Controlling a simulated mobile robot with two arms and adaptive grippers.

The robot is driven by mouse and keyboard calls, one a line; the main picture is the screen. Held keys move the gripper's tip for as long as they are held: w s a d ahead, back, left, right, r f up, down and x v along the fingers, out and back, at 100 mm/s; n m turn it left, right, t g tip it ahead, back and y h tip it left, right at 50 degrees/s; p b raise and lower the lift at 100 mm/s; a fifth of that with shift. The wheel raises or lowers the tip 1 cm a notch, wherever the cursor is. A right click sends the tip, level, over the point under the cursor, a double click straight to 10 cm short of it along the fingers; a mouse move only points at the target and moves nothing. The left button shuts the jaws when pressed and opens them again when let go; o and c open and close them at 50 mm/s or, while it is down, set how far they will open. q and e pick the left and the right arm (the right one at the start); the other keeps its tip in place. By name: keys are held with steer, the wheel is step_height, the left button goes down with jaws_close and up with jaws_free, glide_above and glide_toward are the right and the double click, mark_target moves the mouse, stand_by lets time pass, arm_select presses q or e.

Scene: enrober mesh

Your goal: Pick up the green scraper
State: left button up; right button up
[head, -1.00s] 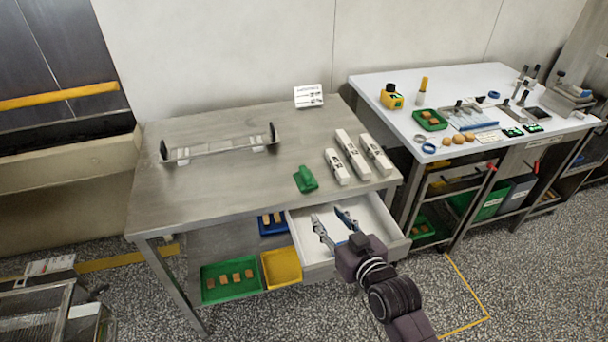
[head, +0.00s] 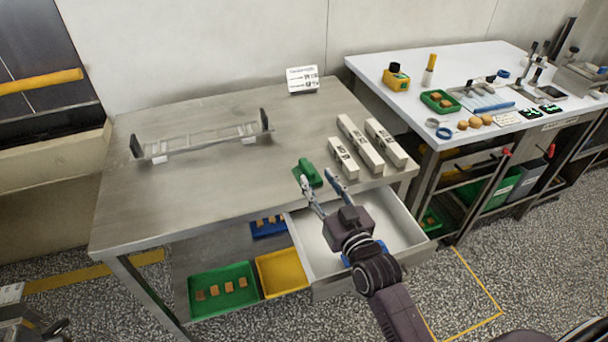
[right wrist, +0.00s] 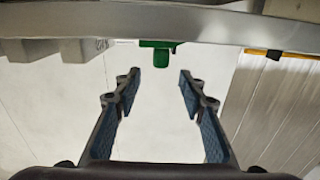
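The green scraper (head: 308,173) lies on the steel table (head: 210,190) near its front edge, left of the white boxes. In the right wrist view the green scraper (right wrist: 160,52) shows at the top, beyond the fingertips and partly cut off by the table's edge. My right gripper (head: 317,180) is open and empty. In the head view its fingertips overlap the area just in front of the scraper; in the right wrist view the fingers (right wrist: 155,85) are apart with clear space between them. I cannot see contact with the scraper. My left gripper is not in view.
An open white drawer (head: 400,225) sits below the table's front edge, under my right arm. Several white boxes (head: 360,145) stand right of the scraper. A metal rack (head: 205,145) is at the back left. The table's left front is clear.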

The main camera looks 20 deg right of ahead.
mark_target(307, 165)
steer(key=shift+w+a, duration=0.1)
steer(key=shift+w, duration=1.05)
steer(key=shift+w+a+f+p, duration=0.2)
steer(key=shift+w+p, duration=0.15)
steer(key=shift+w, duration=1)
steer(key=shift+w+a+f+p, duration=0.15)
steer(key=shift+w+p, duration=0.2)
steer(key=shift+w, duration=0.95)
steer(key=shift+d, duration=0.1)
jaws_close()
